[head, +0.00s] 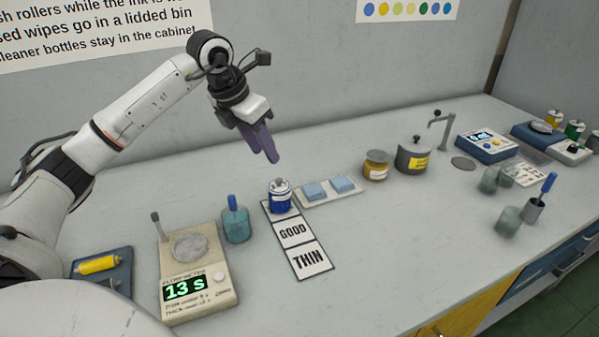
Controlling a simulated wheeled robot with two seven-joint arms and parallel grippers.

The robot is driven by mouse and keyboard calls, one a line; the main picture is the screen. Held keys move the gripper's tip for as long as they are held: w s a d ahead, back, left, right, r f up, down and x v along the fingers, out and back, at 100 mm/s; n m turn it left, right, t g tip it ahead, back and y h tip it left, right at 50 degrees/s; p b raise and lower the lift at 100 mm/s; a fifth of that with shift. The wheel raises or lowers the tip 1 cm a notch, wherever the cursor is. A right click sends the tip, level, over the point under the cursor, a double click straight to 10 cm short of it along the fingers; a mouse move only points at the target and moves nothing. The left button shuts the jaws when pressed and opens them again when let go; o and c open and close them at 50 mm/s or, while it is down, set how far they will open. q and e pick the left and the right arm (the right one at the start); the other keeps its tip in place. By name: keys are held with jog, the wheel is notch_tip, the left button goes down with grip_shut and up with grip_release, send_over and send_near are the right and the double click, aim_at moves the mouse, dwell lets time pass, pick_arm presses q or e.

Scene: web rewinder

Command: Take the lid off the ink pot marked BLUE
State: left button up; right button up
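A small blue ink pot (281,200) with a pale band stands upright on the top square of a card strip. A grey lid with a knob (279,184) appears to sit on it. The writing on the pot is too small to read. My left gripper (266,158) hangs in the air above and slightly left of the pot, its purple fingers pointing down. The fingertips look apart, with nothing between them, and do not touch the lid. My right gripper is not in view.
The card strip (293,234) reads GOOD and THIN. A scale-like device (198,268) showing 13 s and a teal jar (236,226) stand left of the pot. Blue pads on a tray (328,190), an amber jar (376,167) and a grey pot (413,158) stand right. The front middle counter is clear.

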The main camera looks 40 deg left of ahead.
aim_at(279, 179)
pick_arm(q)
jog(key=shift+d+p+x, duration=0.15)
jog(key=shift+p+x, duration=0.2)
jog(key=shift+x, duration=2.05)
jog(key=shift+d+p+x, duration=0.1)
jog(key=shift+p+x, duration=0.2)
jog(key=shift+x, duration=2.15)
jog(key=shift+s, duration=0.15)
grip_shut()
